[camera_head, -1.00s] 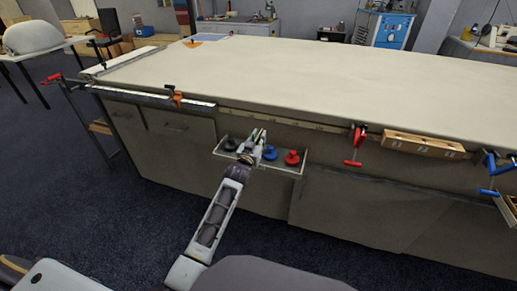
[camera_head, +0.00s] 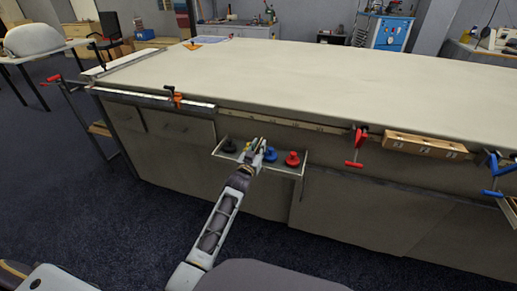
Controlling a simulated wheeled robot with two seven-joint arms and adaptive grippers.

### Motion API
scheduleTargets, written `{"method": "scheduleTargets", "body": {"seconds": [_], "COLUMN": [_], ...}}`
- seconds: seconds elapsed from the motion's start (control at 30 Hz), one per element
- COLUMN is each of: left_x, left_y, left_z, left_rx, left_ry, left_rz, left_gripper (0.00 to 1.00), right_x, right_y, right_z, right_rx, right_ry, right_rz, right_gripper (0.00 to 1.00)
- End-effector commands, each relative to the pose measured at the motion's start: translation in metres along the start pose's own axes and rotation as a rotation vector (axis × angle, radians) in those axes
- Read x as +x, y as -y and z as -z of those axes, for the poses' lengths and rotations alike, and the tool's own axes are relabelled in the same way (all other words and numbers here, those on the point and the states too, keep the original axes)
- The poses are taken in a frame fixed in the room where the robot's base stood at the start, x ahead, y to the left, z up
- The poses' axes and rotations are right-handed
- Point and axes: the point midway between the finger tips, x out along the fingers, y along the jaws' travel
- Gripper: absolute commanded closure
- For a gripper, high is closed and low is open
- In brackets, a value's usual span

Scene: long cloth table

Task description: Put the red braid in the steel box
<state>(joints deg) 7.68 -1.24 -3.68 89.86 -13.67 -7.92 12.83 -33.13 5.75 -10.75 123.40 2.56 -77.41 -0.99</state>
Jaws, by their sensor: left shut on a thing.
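A red spool-like piece (camera_head: 292,159), the only red thing of that kind, stands at the right end of a shallow ledge tray (camera_head: 299,170) on the table's front. A blue piece (camera_head: 270,154) stands to its left, and a dark one (camera_head: 229,147) farther left. My left gripper (camera_head: 256,146) is at the tray between the dark and blue pieces, left of the red one and apart from it. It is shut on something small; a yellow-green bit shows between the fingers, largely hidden. I cannot make out a steel box. My right gripper is not in view.
The long cloth table (camera_head: 330,85) is mostly bare. A wooden block with numbered compartments (camera_head: 425,146) is on its front edge.

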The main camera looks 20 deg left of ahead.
Motion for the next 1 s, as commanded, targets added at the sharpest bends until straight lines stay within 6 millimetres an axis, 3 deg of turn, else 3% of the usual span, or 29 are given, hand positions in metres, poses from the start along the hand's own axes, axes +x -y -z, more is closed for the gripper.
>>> {"method": "scheduleTargets", "body": {"seconds": [0.97, 1.0], "left_x": [0.000, 0.000], "left_y": [0.000, 0.000], "left_z": [-0.011, -0.012], "left_rx": [0.000, 0.000], "left_ry": [0.000, 0.000], "left_rz": [0.000, 0.000], "left_gripper": [1.00, 0.74], "right_x": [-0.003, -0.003], "right_y": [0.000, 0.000], "right_z": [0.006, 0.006], "right_rx": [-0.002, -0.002], "right_ry": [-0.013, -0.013], "right_rz": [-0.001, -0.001], "right_gripper": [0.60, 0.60]}}
